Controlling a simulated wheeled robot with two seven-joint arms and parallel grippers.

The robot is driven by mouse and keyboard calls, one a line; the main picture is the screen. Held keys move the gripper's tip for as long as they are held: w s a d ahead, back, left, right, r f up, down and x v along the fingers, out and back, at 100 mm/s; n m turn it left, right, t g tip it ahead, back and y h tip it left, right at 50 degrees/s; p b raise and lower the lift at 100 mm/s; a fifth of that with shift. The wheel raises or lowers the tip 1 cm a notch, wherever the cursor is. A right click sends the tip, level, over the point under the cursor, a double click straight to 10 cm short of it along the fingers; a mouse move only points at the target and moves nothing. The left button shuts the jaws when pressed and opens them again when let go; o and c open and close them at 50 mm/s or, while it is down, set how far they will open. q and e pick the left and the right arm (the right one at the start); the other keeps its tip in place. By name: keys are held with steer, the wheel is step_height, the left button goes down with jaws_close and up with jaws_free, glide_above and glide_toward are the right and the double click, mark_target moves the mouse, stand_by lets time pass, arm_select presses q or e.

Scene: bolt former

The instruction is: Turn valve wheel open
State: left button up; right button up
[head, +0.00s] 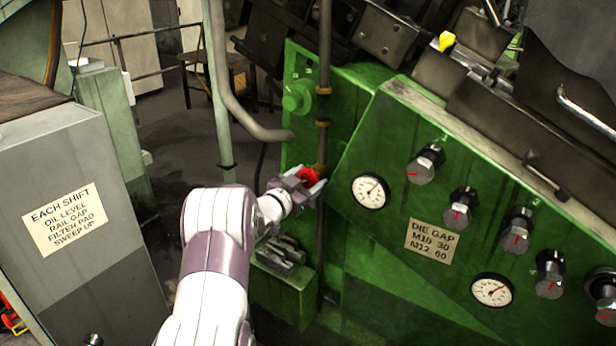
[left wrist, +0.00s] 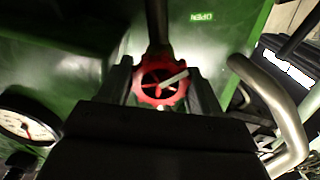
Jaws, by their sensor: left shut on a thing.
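The red valve wheel (head: 309,175) sits low on a vertical pipe at the left end of the green machine. My left gripper (head: 305,184) reaches it from the front and is shut on it. In the left wrist view, the spoked wheel (left wrist: 160,82) shows between the two dark fingers of my left gripper (left wrist: 160,88), with a pale bar across its hub. The wheel's exact turn position cannot be told. My right gripper is out of view.
The green machine panel (head: 400,285) with gauges and several knobs (head: 425,165) stands right of my gripper. A bent grey pipe (head: 250,122) hangs close to its upper left. A grey cabinet (head: 75,150) stands at the left. Dark open floor (head: 180,150) lies between.

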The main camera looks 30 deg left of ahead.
arm_select(q)
steer(key=shift+f+n, duration=0.25)
steer(key=shift+n, duration=0.15)
steer(key=o, duration=0.7)
steer(key=shift+r, duration=0.15)
